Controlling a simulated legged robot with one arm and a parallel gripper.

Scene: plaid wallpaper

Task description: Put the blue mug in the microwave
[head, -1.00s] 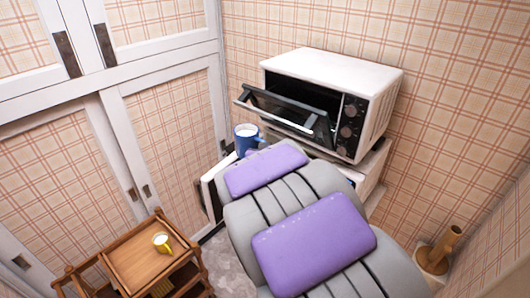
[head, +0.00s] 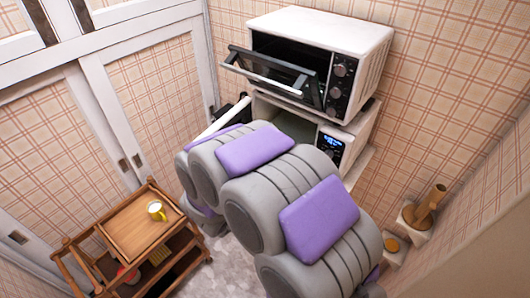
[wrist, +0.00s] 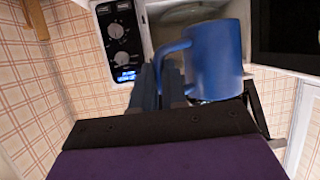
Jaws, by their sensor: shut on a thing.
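The blue mug (wrist: 215,62) fills the middle of the wrist view, with its handle toward my gripper (wrist: 168,85). My gripper is shut on the mug by the handle and holds it in front of the microwave. The microwave (head: 330,146) is the lower white appliance, with a lit blue display, and its door is open. In the wrist view the microwave's knob panel (wrist: 118,38) is left of the mug and the open cavity is behind it. My arm hides the mug and gripper in the head view.
A toaster oven (head: 358,45) with its door hanging open sits on top of the microwave. A brown cylinder (head: 430,205) is at the right wall. White cupboards line the left.

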